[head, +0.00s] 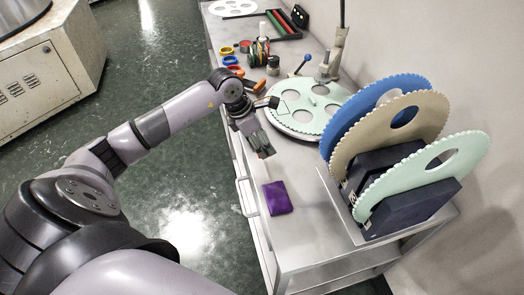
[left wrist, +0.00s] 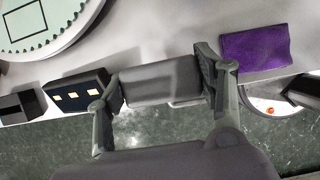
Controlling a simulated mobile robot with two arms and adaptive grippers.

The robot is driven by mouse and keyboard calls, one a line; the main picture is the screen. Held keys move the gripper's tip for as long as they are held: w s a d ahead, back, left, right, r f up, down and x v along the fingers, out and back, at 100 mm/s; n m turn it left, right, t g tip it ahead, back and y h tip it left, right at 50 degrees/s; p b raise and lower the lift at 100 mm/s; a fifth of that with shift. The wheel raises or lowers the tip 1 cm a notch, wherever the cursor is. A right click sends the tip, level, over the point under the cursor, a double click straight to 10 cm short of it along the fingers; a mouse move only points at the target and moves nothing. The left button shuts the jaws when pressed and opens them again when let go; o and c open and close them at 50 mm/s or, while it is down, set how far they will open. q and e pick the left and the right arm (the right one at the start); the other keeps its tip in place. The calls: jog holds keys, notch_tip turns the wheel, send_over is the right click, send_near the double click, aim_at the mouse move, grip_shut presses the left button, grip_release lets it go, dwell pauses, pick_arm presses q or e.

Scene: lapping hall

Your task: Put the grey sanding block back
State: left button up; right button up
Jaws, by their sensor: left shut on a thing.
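The grey sanding block (left wrist: 160,82) sits between the two fingers of my left gripper (left wrist: 163,98) in the left wrist view. In the head view my left gripper (head: 262,130) is shut on it above the left edge of the cart, where the fingers mostly hide the block. The pale green toothed disc (head: 308,117) lies flat on the cart just right of the gripper. A dark rectangular outline shows on its face in the left wrist view (left wrist: 28,30). My right gripper is not in view.
A purple cloth (head: 278,197) lies on the cart's near part. A rack (head: 350,216) holds several upright toothed discs at the right. A dark block with pale squares (left wrist: 78,93) is close to the left finger. Coloured rings and tins stand farther back.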

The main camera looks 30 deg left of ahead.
aim_at(262, 161)
pick_arm(q)
notch_tip(262, 161, down, 6)
jog(key=shift+f+p, duration=0.1)
jog(key=shift+p, duration=0.3)
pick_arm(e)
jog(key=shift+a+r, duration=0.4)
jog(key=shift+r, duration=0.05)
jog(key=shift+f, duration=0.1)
pick_arm(q)
jog(key=o, duration=0.7)
jog(key=shift+f, duration=0.1)
jog(key=shift+c, duration=0.2)
jog(key=o, duration=0.4)
jog(key=shift+o, duration=0.2)
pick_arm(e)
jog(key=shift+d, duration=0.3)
